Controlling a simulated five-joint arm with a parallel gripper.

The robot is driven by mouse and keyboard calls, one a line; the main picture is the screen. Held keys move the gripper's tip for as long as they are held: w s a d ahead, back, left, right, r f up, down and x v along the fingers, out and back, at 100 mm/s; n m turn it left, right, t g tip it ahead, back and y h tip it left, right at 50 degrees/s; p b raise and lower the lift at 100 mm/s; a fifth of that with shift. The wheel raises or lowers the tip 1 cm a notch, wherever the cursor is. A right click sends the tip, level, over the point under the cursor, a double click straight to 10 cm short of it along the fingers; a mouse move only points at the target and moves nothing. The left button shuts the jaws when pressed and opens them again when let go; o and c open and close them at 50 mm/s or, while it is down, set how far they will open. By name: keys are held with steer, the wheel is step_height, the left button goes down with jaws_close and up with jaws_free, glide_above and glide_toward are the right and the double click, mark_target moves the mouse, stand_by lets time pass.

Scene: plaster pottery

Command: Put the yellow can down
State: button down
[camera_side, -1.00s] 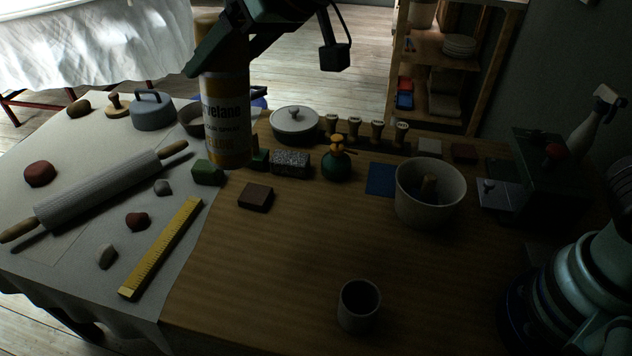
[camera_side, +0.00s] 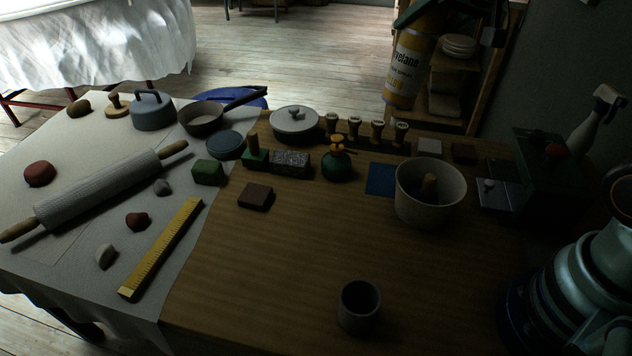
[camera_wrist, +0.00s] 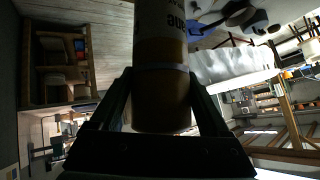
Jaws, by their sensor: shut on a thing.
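The yellow can (camera_side: 408,72) has a white band with dark lettering and shows at the upper right of the side view, raised and slightly tilted. My gripper (camera_side: 436,16) is at its upper part, near the top edge of the picture, where much of it is cut off. In the wrist view the can (camera_wrist: 162,95) stands between the two dark fingers of my gripper (camera_wrist: 160,88), which are shut on it. The can's top is outside the side view.
The wooden table (camera_side: 270,260) has clear room at its front middle. A grey cup (camera_side: 359,308) stands near the front, and a cream pot (camera_side: 430,205) at the right. A blue tile (camera_side: 381,179), green bottle (camera_side: 337,165), stamps and a lidded dish (camera_side: 295,122) line the back.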

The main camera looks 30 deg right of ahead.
mark_target(410, 84)
steer(key=s+d+f+m, duration=0.1)
steer(key=s+d+m, duration=0.2)
steer(key=s, duration=0.1)
steer(key=a+f, duration=0.2)
steer(key=w+a+f+n, duration=0.1)
steer(key=a+f, duration=0.1)
steer(key=f, duration=0.1)
steer(key=w+a+f+n, duration=0.1)
steer(key=a+f, duration=0.1)
steer(key=f, duration=0.1)
steer(key=shift+a+f+y, duration=0.25)
steer(key=shift+a+y, duration=0.05)
steer(key=shift+y, duration=0.1)
steer(key=w+a+r+n+y, duration=0.2)
steer(key=a+r+n, duration=0.3)
steer(key=a, duration=0.3)
steer(key=w+a+r+n+y, duration=0.2)
steer(key=w+a+r+n, duration=0.15)
steer(key=a+r, duration=0.4)
step_height(410, 84, down, 22)
steer(key=a, duration=0.1)
steer(key=shift+s+a+r, duration=0.2)
steer(key=shift+s+a, duration=0.05)
steer(key=shift+a, duration=0.05)
steer(key=shift+f+n, duration=0.1)
steer(key=shift+n, duration=0.15)
jaws_free()
steer(key=shift+f, duration=0.1)
